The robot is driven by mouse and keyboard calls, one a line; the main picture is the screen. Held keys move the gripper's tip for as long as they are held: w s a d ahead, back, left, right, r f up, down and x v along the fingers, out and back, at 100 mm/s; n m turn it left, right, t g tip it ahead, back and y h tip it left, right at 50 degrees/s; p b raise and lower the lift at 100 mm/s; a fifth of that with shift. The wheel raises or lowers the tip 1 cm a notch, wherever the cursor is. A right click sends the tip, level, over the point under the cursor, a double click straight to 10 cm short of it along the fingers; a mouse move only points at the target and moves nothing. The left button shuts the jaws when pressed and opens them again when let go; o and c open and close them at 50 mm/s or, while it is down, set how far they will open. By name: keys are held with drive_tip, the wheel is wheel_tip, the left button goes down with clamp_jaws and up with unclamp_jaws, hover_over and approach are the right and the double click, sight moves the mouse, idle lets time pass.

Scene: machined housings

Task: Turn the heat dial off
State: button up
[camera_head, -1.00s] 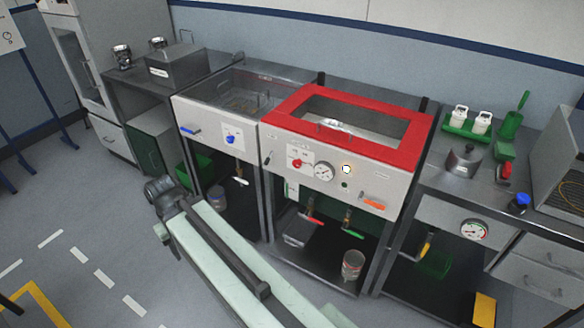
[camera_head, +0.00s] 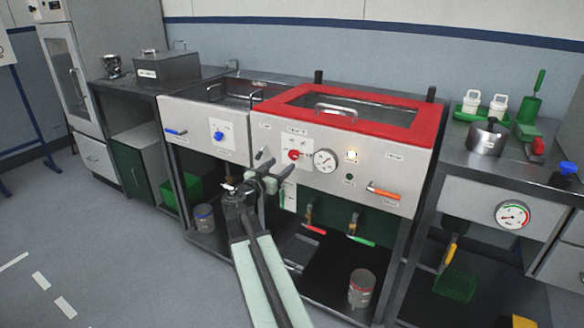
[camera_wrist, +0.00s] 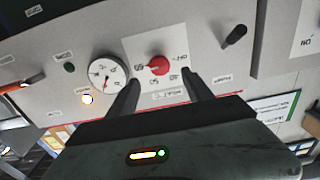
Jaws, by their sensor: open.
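The heat dial is a red knob (camera_head: 294,155) on a white label plate, on the front panel of the red-topped unit (camera_head: 345,165). In the wrist view the red knob (camera_wrist: 159,65) shows between my fingers, with markings around it that read upside down. My gripper (camera_head: 272,166) is open and empty, in front of the panel and slightly left of and below the knob. In the wrist view the fingers of my gripper (camera_wrist: 160,88) point at the panel on either side of the knob. I cannot tell whether they touch the panel.
A round gauge (camera_head: 326,161), a lit lamp (camera_head: 353,155) and an orange handle (camera_head: 383,190) sit right of the knob. A black lever (camera_wrist: 235,37) is beside it in the wrist view. A blue knob (camera_head: 218,136) is on the left unit. The floor at left is clear.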

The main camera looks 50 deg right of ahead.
sight(292, 156)
drive_tip(key=x, duration=0.7)
drive_tip(key=shift+w+d, duration=0.1)
drive_tip(key=shift+d, duration=0.25)
clamp_jaws()
